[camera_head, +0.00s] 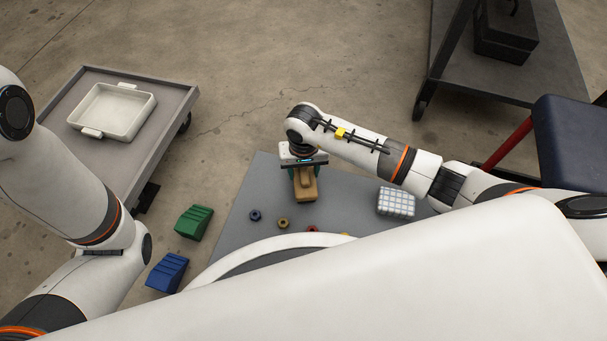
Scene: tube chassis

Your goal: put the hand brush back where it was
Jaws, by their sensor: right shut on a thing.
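The hand brush (305,187) is a tan, wooden-looking piece over the grey mat (250,190), near the mat's far edge. My right gripper (303,172) reaches in from the right, points down and is shut on the brush. The gripper body covers the brush's upper part, and I cannot tell whether the brush touches the mat. My left arm shows at the left, bent back towards me. Its gripper is out of view.
Several small coloured nuts, one a dark blue nut (255,215), lie on the mat, with a white gridded block (396,202) at right. A green wedge (194,222) and a blue wedge (167,272) lie left. A grey cart (170,130) carries a white tray (150,104).

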